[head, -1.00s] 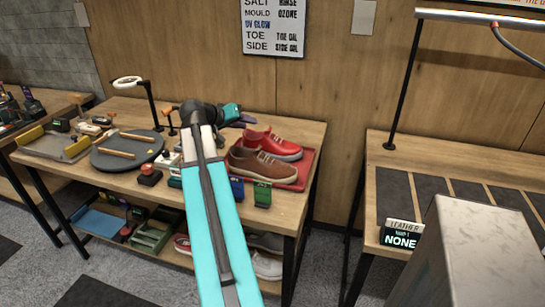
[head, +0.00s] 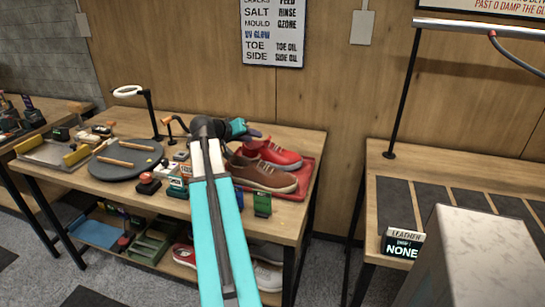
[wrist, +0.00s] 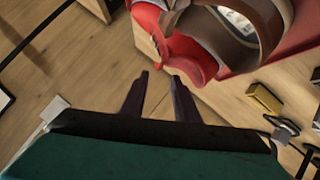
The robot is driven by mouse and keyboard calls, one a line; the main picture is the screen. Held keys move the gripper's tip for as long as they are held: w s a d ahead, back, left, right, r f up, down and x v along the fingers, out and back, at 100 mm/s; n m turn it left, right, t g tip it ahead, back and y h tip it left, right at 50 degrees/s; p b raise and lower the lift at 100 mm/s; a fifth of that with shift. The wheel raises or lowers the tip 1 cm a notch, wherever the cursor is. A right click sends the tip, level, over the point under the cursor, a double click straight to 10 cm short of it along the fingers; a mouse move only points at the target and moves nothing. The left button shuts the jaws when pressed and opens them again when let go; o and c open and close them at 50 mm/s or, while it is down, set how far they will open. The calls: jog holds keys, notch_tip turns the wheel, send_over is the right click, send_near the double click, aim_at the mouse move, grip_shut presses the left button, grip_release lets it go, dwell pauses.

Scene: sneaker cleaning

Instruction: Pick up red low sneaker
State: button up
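The red low sneaker (head: 278,155) sits on a red tray (head: 309,176) at the right end of the workbench, behind a brown sneaker (head: 264,176). My gripper (head: 257,133) is just left of and above the red sneaker's heel end in the head view. In the wrist view my gripper (wrist: 160,77) has two dark fingers apart, with nothing between them but the bench behind. The red sneaker (wrist: 183,50) shows just beyond the fingertips, partly covered by the brown sneaker (wrist: 245,40). Whether the fingers touch it is unclear.
Small boxes and a green block (head: 262,204) line the front edge. A wooden wall is behind. Another bench (head: 460,180) is at right.

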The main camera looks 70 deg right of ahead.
aim_at(271, 150)
jog(key=shift+x, duration=2.45)
jog(key=shift+f+p, duration=0.1)
jog(key=shift+p, duration=0.2)
jog(key=shift+p+x, duration=0.7)
jog(key=shift+x, duration=1.9)
grip_shut()
